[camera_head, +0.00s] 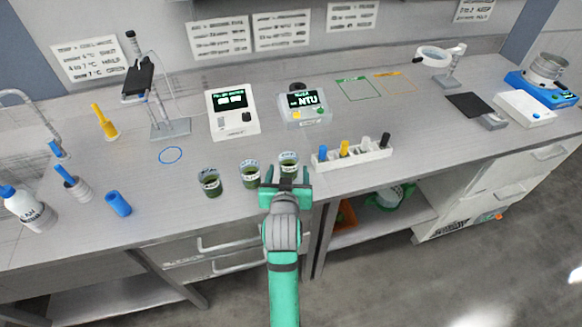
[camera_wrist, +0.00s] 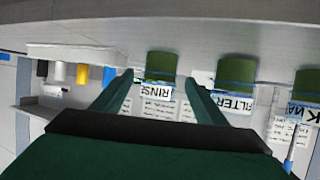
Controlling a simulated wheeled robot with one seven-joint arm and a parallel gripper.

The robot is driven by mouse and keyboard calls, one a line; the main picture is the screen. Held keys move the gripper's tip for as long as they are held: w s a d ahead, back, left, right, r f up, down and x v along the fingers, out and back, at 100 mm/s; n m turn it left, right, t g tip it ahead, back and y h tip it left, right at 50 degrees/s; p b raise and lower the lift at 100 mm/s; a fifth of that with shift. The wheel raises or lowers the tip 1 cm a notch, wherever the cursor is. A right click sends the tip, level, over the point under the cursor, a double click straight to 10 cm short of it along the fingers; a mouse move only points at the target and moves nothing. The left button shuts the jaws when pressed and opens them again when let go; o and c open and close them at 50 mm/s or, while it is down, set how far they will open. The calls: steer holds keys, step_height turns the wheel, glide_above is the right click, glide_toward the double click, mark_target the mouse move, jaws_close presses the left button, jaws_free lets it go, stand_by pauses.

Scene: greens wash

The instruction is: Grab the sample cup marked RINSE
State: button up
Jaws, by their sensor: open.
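Three clear sample cups with green contents and white labels stand in a row near the counter's front edge. The RINSE cup (camera_head: 288,160) is the right one in the head view. In the inverted wrist view, the RINSE cup (camera_wrist: 160,68) is at the left, with its label readable. My gripper (camera_head: 287,178) is open in front of it, one finger toward each side. No grip on the cup shows. The FILTER cup (camera_head: 250,174) is in the middle; it also shows in the wrist view (camera_wrist: 236,74). The third cup (camera_head: 210,182) has a label partly cut off in the wrist view.
A white rack (camera_head: 352,155) with several coloured pens stands just right of the RINSE cup. Two meters (camera_head: 232,114) (camera_head: 303,108) stand behind the cups. A blue ring (camera_head: 171,155) marks the counter at left. Bare counter (camera_head: 430,130) lies right of the rack.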

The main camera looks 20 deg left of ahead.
mark_target(289, 163)
steer(key=shift+x, duration=3.55)
steer(key=c, duration=1.1)
